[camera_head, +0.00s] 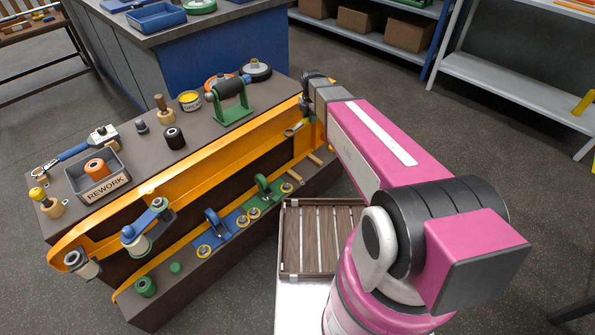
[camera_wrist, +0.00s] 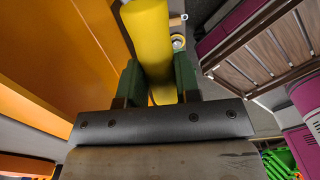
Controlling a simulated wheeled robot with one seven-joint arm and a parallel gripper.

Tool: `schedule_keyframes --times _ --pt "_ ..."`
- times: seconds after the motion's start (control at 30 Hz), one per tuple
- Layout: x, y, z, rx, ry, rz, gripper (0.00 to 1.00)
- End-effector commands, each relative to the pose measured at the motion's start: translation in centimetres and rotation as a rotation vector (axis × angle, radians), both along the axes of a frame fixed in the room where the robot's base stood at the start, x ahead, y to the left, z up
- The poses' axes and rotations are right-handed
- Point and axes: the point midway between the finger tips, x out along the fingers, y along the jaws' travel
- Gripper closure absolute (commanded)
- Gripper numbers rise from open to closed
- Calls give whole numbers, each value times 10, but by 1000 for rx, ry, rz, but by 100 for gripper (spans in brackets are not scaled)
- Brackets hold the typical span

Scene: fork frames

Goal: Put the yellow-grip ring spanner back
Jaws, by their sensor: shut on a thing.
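My gripper (camera_wrist: 158,78) is shut on the yellow grip (camera_wrist: 150,40) of the spanner, which lies between its two green fingers in the wrist view. The spanner's ring end cannot be made out there. In the head view my gripper (camera_head: 308,98) is at the far right end of the orange rail (camera_head: 215,150), and the grip is hidden. A small metallic ring-shaped piece (camera_head: 293,130) shows just below it; I cannot tell whether it belongs to the spanner.
The dark bench top holds a REWORK bin (camera_head: 98,180), a green roller stand (camera_head: 232,108) and several small tools. Below the rail, a lower ledge carries blue and green brackets (camera_head: 215,222) and wooden pegs (camera_head: 315,158). A slatted wooden crate (camera_head: 283,245) stands to the right.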

Motion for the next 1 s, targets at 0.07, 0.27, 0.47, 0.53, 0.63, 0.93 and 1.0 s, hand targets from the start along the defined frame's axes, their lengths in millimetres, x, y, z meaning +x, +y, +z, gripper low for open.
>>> schedule_keyframes --times 0.07,0.27,0.47,0.53,0.63,0.93,1.0 --pt "1 0 -15 0 3 -1 100" --pt "1 0 -60 0 3 -1 100" --pt "1 0 -106 -1 2 -1 100" --pt "2 0 -122 0 3 -1 100" --pt "2 0 -145 0 3 -1 100" --pt "2 0 -209 -1 2 -1 100" --pt "1 0 -219 0 0 -1 100"
